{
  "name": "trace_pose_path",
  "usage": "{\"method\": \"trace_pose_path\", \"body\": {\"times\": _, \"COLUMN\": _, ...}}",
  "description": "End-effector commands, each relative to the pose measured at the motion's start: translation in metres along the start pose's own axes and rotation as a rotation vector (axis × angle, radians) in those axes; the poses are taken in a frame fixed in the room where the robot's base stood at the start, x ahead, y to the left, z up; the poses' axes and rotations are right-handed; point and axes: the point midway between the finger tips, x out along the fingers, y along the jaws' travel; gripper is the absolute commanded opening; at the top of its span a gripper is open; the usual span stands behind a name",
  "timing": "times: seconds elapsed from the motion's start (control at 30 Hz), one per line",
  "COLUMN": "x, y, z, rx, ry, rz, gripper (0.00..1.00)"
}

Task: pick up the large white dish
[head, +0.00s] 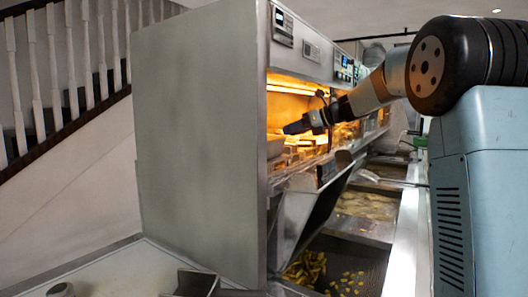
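My arm reaches from the right into the lit, open front of the range. My gripper (293,128) is at its end, with blue-grey fingers pointing left into the warm-lit bay. Its fingers show side-on and small, so I cannot tell whether they are open or shut. Several pale shapes lie on the lit shelf below and behind the gripper, but they are too small and partly hidden to tell whether one is the large white dish. I cannot make out contact between the gripper and any of them.
The range's big grey side panel (202,140) hides the left part of the lit bay. A tilted metal flap (308,215) hangs below the shelf. Fryer bins with yellow pieces (305,268) and paler food (368,205) lie lower right. A white-balustered stair (75,70) stands behind left.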

Motion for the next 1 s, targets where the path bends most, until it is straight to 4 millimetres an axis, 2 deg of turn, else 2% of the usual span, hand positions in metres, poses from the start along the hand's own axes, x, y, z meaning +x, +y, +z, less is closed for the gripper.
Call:
{"method": "trace_pose_path", "body": {"times": 0.1, "x": 0.014, "y": 0.0, "z": 0.0, "rx": 0.0, "ry": 0.001, "rz": 0.0, "gripper": 0.35}}
{"method": "trace_pose_path", "body": {"times": 0.37, "x": 0.025, "y": 0.0, "z": -0.001, "rx": -0.001, "ry": 0.001, "rz": -0.001, "gripper": 0.35}}
{"method": "trace_pose_path", "body": {"times": 0.73, "x": 0.069, "y": 0.002, "z": -0.002, "rx": -0.001, "ry": 0.002, "rz": 0.0, "gripper": 0.35}}
{"method": "trace_pose_path", "body": {"times": 1.0, "x": 0.072, "y": 0.001, "z": -0.002, "rx": -0.001, "ry": 0.001, "rz": -0.002, "gripper": 0.34}}
